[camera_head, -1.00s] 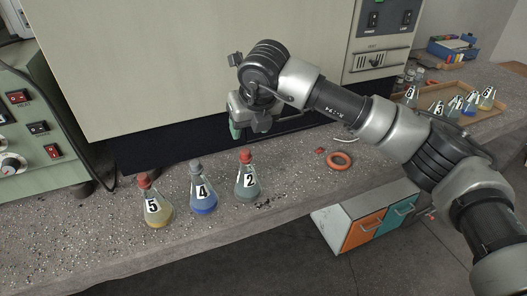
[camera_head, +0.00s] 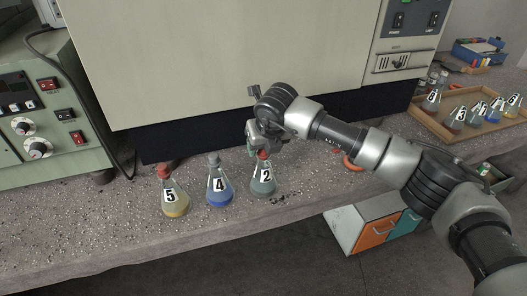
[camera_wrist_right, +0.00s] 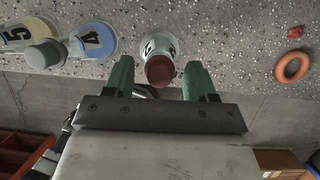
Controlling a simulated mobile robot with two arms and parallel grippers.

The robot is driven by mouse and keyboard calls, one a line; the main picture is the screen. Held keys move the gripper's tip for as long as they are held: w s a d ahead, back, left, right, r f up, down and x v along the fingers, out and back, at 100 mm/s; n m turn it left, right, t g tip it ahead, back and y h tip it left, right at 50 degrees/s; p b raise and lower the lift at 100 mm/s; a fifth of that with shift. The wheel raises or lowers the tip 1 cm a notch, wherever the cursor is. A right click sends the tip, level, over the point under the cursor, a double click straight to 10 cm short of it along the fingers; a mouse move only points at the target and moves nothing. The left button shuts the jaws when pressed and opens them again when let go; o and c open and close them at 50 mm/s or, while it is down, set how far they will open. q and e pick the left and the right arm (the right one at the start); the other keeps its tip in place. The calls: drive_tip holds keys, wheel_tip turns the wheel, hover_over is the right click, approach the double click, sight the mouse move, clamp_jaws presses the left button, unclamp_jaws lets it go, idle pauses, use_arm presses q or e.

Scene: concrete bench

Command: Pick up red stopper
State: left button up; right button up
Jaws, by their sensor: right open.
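A red stopper (camera_head: 263,155) sits in the neck of the flask labelled 2 (camera_head: 264,185), at the right of a row of flasks on the bench. My right gripper (camera_head: 258,148) is just above and behind this stopper. In the right wrist view, the red stopper (camera_wrist_right: 159,70) shows between the two green fingers of the open right gripper (camera_wrist_right: 159,78), with gaps on both sides. Another red stopper (camera_head: 164,171) is on the flask labelled 5 (camera_head: 174,200). My left gripper is not in view.
The flask labelled 4 (camera_head: 219,188) with a grey stopper (camera_head: 213,159) stands left of flask 2. An orange ring (camera_wrist_right: 292,66) and a small red piece (camera_wrist_right: 296,32) lie to the right. A tray (camera_head: 430,124) of several flasks stands at the right. The large cabinet (camera_head: 220,60) is behind.

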drive_tip(key=shift+s, duration=0.1)
drive_tip(key=c, duration=1)
drive_tip(key=shift+r, duration=0.15)
